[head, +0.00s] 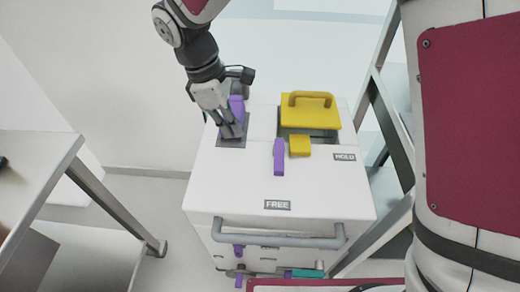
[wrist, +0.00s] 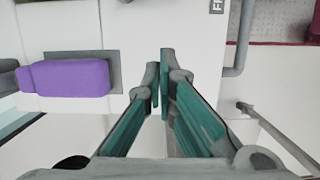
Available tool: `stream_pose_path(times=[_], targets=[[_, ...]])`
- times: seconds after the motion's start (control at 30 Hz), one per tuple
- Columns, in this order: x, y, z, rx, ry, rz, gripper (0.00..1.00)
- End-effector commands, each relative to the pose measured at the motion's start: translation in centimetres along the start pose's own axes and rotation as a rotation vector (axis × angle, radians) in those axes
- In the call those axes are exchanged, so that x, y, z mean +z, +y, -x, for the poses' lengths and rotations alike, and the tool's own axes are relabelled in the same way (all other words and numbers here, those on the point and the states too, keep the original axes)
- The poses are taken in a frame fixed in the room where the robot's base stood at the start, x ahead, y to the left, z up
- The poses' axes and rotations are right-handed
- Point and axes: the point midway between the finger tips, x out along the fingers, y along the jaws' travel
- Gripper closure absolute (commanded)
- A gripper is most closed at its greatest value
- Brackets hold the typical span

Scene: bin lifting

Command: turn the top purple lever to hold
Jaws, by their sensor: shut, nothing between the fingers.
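The white bin unit (head: 225,185) stands in front of me. On its top a narrow purple lever (head: 279,157) points toward the front, on the side of the FREE label (head: 277,204); the HOLD label (head: 344,157) is to its right. A second purple block (head: 237,108) stands on a grey plate at the top's left. It also shows in the wrist view (wrist: 68,78), left of the fingers. My gripper (head: 232,130) is shut and empty, in front of that block and left of the narrow lever. The narrow lever is not visible in the wrist view.
A yellow lid with a handle (head: 308,108) and a small yellow block (head: 299,146) sit behind and beside the narrow lever. A grey bar handle (head: 277,240) runs along the front. A table (head: 35,165) stands at left and a grey frame (head: 388,120) at right.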

Motion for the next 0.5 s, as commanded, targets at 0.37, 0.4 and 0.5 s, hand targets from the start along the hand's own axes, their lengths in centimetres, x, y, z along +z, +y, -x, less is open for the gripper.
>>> stream_pose_path(times=[0.37,0.4,0.5], targets=[[0.0,-0.1,-4.6,-0.004,-0.002,0.000,1.00],[0.1,-0.1,-5.4,-0.004,-0.003,-0.001,1.00],[0.1,0.0,-7.4,-0.003,-0.003,-0.001,1.00]])
